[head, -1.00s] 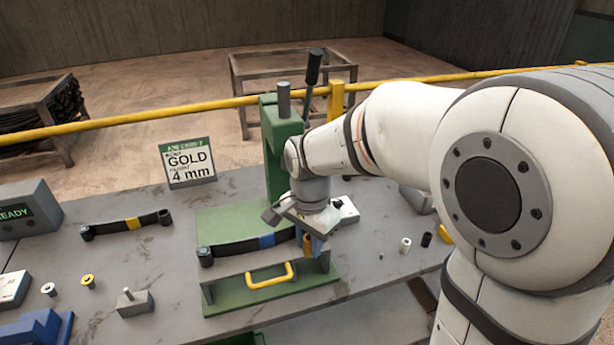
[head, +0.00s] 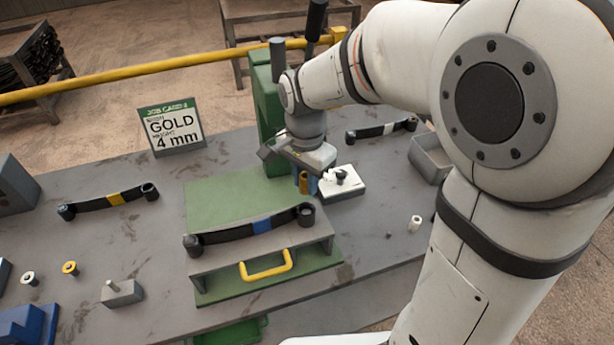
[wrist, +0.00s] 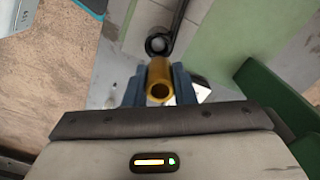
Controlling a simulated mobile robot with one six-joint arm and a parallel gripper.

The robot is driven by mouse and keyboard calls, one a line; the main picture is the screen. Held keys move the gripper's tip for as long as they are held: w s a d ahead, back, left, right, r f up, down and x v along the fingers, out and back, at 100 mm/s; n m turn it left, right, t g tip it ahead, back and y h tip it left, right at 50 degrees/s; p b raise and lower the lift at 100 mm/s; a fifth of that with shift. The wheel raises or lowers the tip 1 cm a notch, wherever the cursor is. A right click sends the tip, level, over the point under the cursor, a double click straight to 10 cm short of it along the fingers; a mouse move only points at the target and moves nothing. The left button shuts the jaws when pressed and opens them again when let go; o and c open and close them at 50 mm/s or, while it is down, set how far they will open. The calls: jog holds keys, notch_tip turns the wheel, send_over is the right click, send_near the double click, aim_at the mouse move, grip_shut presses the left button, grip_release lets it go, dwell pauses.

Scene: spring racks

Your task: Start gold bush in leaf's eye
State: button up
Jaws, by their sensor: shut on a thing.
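My gripper (head: 309,184) is shut on the gold bush (head: 303,182), held between blue fingers. In the wrist view the bush (wrist: 160,80) shows its open end, between the fingertips. The dark leaf with a blue band (head: 230,234) lies on the green and grey fixture (head: 225,266). Its right eye (head: 306,213) is an open ring, just below the bush in the head picture. In the wrist view the eye (wrist: 158,44) shows beyond the bush, with the two apart. The job card (head: 170,130) reads GOLD, 4 mm.
A green press (head: 264,100) stands behind the fixture. A white box with a black knob (head: 342,183) is right of my fingers. Other leaves lie at left (head: 115,199) and back right (head: 385,130). A yellow handle (head: 266,266) fronts the fixture. Small bushes stand on the bench.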

jog(key=shift+f+b, duration=1.85)
jog(key=shift+f, duration=0.75)
jog(key=shift+s+f+b, duration=0.1)
jog(key=shift+f+b, duration=0.5)
jog(key=shift+f, duration=0.15)
jog(key=o, duration=1.4)
jog(key=shift+r, duration=0.1)
notch_tip(320, 180, up, 7)
jog(key=p, duration=0.5)
